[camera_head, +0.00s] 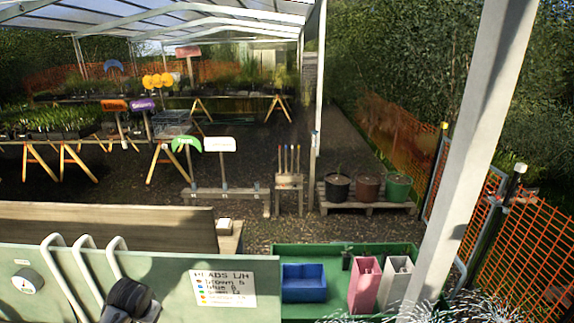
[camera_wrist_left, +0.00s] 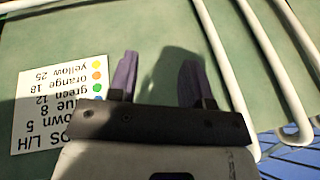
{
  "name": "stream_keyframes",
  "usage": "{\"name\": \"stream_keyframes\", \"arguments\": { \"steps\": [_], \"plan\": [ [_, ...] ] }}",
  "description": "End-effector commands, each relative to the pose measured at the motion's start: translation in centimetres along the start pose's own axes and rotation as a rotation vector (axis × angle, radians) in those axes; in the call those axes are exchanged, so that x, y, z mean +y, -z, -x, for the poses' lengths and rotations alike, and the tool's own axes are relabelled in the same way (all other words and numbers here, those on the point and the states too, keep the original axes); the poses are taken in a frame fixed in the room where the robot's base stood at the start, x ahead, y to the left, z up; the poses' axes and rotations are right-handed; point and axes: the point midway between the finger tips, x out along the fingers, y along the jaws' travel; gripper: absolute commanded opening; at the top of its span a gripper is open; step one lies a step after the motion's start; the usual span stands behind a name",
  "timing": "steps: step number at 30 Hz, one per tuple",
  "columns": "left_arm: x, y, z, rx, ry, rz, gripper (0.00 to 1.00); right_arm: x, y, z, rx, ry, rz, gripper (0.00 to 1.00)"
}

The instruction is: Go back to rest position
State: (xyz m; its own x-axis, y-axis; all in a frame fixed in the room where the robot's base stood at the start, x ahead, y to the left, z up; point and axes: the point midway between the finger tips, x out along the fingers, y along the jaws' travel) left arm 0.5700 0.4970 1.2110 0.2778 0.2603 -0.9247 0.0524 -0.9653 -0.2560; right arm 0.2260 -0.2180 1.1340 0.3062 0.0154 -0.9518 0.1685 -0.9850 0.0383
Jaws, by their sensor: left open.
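My left gripper (camera_wrist_left: 159,58) shows in the left wrist view with its two purple fingers apart and nothing between them. It is in front of a green board (camera_wrist_left: 150,25), beside a white card (camera_wrist_left: 60,100) with coloured dots and numbers. I cannot tell whether the fingers touch the board. In the head view a dark rounded part, which looks like my left arm, shows at the bottom left in front of the green board (camera_head: 190,275). The fingers cannot be made out there. My right gripper is in neither view.
White bent tubes (camera_head: 80,265) stand at the board, close to my left arm. A green tray (camera_head: 330,250) at the right holds a blue bin (camera_head: 304,283), a pink container (camera_head: 365,285) and a pale container (camera_head: 395,283). A white post (camera_head: 470,150) rises at the right.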

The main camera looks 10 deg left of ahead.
Motion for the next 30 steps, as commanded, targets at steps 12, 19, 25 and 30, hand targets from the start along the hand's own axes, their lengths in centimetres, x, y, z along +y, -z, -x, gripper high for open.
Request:
{"name": "stream_keyframes", "arguments": {
  "steps": [12, 19, 25, 30],
  "plan": [
    [15.9, -5.4, 15.3, 0.486, 0.012, -0.187, 0.45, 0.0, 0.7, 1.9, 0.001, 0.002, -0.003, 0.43],
    [21.7, -16.7, 17.5, 0.427, -0.145, -0.162, 0.45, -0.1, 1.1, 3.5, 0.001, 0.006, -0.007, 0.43],
    [24.6, -25.4, 15.7, 0.225, -0.24, -0.139, 0.45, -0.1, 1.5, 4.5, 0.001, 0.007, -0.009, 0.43],
    [25.6, -30.4, 15.0, 0.106, -0.272, -0.133, 0.45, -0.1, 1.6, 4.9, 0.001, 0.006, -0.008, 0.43]
  ]
}}
